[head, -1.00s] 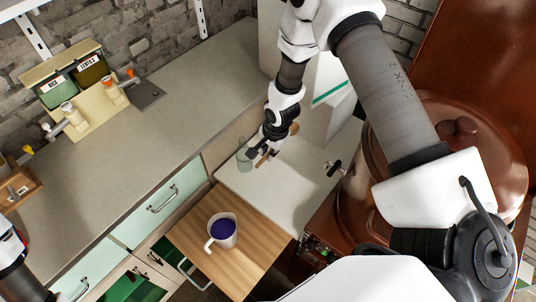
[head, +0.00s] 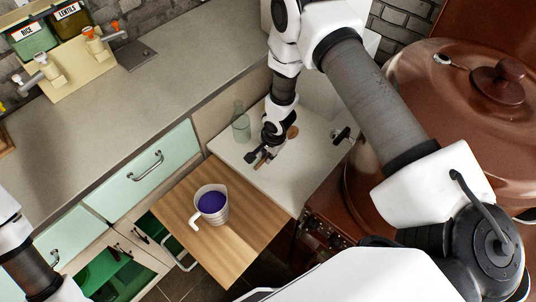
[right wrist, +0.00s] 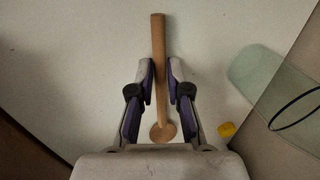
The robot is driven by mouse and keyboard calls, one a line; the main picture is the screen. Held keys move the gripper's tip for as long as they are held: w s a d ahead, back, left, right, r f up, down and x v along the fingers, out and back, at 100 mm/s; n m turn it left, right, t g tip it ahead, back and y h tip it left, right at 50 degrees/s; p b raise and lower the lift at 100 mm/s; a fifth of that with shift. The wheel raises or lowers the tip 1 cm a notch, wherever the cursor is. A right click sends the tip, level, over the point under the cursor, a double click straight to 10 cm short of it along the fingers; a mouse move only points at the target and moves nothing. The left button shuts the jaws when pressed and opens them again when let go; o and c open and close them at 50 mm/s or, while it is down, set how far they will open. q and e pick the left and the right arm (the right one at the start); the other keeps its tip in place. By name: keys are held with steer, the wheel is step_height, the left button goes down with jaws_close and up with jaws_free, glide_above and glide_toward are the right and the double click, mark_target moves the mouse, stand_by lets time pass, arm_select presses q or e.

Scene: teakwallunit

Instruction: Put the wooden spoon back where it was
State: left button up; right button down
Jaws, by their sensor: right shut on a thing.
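My right gripper (head: 262,155) is shut on the wooden spoon (right wrist: 159,45) over the white worktop (head: 285,178). In the right wrist view the spoon lies between the fingertips (right wrist: 160,80), its handle pointing away and its round end (right wrist: 163,132) near the palm. In the head view the spoon (head: 293,131) is mostly hidden by the gripper. I cannot tell whether it touches the worktop. My left arm shows at the left edge, but its gripper is out of view.
A clear greenish bottle (head: 240,124) stands on the white worktop close to the right gripper. A white mug with purple contents (head: 211,204) stands on a wooden board (head: 240,245). A copper vessel (head: 430,85) is at the right. The grey counter (head: 110,120) is largely clear.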

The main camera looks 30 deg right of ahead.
steer(key=c, duration=1.1)
jaws_free()
steer(key=shift+f+b, duration=0.3)
steer(key=shift+b, duration=0.1)
steer(key=shift+r, duration=0.4)
steer(key=r+b, duration=0.1)
steer(key=r, duration=0.1)
steer(key=s+r, duration=0.1)
steer(key=r, duration=0.1)
steer(key=r+b, duration=0.1)
steer(key=r, duration=0.1)
steer(key=shift+s+d+r+b, duration=0.1)
steer(key=shift+s+d+b, duration=0.05)
steer(key=shift+d+b, duration=0.25)
steer(key=shift+s+r, duration=0.1)
steer(key=shift+r, duration=0.35)
steer(key=shift+s+f, duration=0.1)
